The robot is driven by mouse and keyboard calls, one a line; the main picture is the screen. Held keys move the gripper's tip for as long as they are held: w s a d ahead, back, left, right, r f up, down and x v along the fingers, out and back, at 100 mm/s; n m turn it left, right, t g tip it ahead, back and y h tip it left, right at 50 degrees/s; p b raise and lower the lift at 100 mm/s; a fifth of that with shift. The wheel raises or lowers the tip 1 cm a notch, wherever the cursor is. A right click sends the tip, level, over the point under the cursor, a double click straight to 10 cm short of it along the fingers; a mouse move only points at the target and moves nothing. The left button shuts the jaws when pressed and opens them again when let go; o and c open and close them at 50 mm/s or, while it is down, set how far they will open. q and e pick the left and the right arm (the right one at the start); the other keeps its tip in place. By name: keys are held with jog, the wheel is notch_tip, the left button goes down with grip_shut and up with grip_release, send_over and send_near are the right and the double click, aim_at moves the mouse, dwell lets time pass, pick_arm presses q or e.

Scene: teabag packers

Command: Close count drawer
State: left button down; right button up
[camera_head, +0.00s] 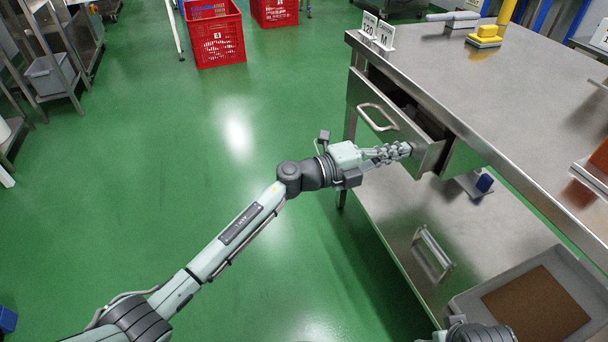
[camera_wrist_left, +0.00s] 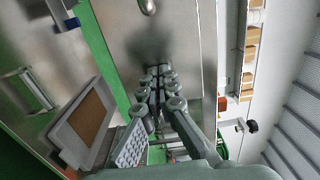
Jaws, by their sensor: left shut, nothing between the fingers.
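The drawer (camera_head: 362,92) under the steel table top is partly open, with its front standing out from the table and a dark gap behind it. Its looped metal handle (camera_head: 378,117) is on the front. My left gripper (camera_head: 408,150) is shut and empty, with its fingertips at the right part of the drawer front, to the right of the handle. In the left wrist view the closed fingers (camera_wrist_left: 158,72) point at the grey metal panel (camera_wrist_left: 165,35); whether they touch it I cannot tell. My right gripper does not show.
The steel table (camera_head: 500,85) holds number signs (camera_head: 377,30) and a yellow-handled tool (camera_head: 485,36). A lower shelf (camera_head: 400,205) carries a blue item (camera_head: 484,183), and a grey tray (camera_head: 470,302) is at bottom right.

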aim_at(415, 146)
pick_arm(q)
jog(key=x, duration=0.4)
jog(key=shift+w+d+r, duration=0.1)
jog(key=shift+d, duration=0.05)
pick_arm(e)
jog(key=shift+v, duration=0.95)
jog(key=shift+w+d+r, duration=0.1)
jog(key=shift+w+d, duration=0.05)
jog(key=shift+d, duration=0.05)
pick_arm(q)
jog(key=shift+r, duration=0.1)
